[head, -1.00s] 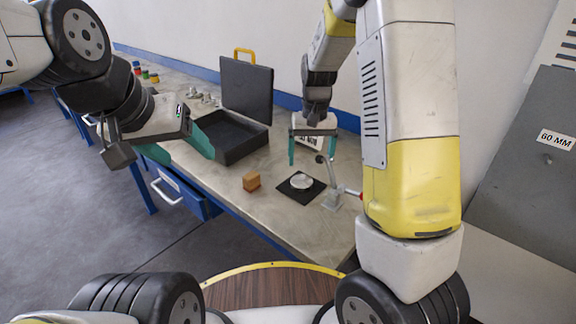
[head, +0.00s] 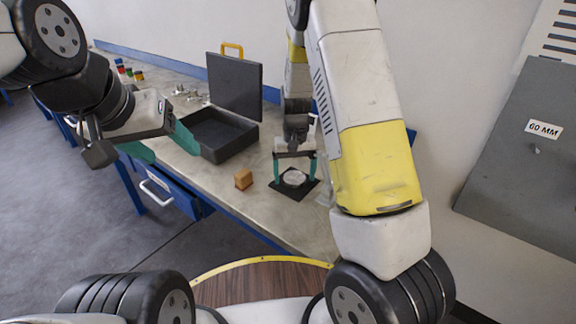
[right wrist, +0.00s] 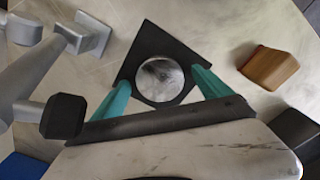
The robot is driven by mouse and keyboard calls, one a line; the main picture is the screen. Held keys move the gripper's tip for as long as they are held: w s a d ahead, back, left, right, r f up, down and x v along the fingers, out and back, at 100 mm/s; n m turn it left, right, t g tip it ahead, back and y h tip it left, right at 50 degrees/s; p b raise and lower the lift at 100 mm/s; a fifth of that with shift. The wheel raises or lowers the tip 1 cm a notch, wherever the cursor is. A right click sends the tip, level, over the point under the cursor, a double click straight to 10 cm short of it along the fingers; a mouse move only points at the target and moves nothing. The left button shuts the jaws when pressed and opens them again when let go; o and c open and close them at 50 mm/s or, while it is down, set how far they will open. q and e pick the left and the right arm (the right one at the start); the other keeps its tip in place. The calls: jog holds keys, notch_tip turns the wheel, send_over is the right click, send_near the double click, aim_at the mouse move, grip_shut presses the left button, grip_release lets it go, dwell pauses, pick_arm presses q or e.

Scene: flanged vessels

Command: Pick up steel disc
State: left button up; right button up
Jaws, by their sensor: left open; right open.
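The steel disc (head: 294,177) is round and shiny and lies on a black square mat (head: 285,190) on the workbench. It also shows in the right wrist view (right wrist: 159,80), where the mat (right wrist: 150,42) looks like a triangle. My right gripper (head: 295,182) is open above the mat, with its two green fingers on either side of the disc. My left gripper (head: 160,145) is open and empty, in front of the bench's left part.
A wooden block (head: 243,179) stands left of the mat. An open black case (head: 222,133) is behind it. In the right wrist view a grey metal fixture with a black knob (right wrist: 63,116) stands close to the right gripper. Bare bench lies in front.

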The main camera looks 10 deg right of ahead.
grip_shut()
jog(key=shift+r, duration=0.1)
dwell(0.3)
